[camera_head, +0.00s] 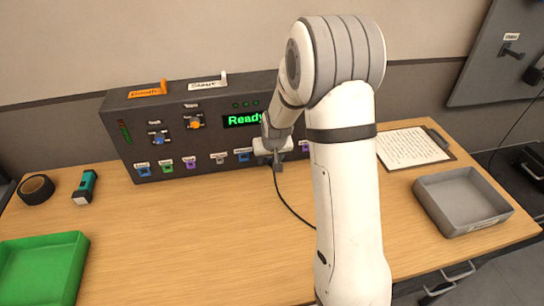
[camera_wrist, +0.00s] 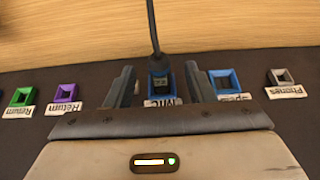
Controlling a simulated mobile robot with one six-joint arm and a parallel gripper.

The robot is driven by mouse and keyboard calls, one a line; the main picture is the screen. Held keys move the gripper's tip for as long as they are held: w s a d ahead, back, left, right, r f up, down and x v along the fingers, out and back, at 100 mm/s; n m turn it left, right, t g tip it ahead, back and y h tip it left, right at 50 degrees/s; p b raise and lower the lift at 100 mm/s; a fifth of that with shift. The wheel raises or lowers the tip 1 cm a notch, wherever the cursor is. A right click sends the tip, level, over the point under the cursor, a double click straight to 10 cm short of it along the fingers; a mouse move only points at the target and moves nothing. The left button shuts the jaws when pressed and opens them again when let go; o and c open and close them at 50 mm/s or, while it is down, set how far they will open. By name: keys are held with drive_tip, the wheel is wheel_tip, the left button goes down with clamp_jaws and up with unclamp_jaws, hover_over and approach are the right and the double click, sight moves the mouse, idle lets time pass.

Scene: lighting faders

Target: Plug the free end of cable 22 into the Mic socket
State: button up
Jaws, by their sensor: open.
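In the wrist view a black cable (camera_wrist: 152,28) runs down to a dark plug (camera_wrist: 159,78) at the blue Mic socket (camera_wrist: 151,90). The plug appears to sit in the socket opening; how deep it sits cannot be told. My gripper (camera_wrist: 160,82) is open, with one finger on each side of the plug and a gap to each. In the head view my gripper (camera_head: 272,158) is at the panel's front face and hides the Mic socket. The cable (camera_head: 287,203) hangs from there and curves behind my arm. No cable number is readable.
The dark panel (camera_head: 120,150) has other sockets beside Mic, including a blue one (camera_wrist: 224,81) and Phones (camera_wrist: 280,77). Its display (camera_head: 243,120) reads "Ready". A green tray (camera_head: 75,262), torch (camera_head: 85,187), tape roll (camera_head: 36,189), grey tray (camera_head: 432,210) and clipboard (camera_head: 412,147) lie around.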

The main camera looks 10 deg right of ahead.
drive_tip(key=s+r, duration=1.5)
drive_tip(key=s, duration=0.2)
drive_tip(key=s+r+g, duration=0.1)
drive_tip(key=s+g, duration=0.1)
drive_tip(key=s, duration=1.1)
drive_tip(key=shift+s+d+r+b, duration=0.25)
drive_tip(key=shift+s+d+b, duration=0.05)
drive_tip(key=shift+s+d, duration=0.1)
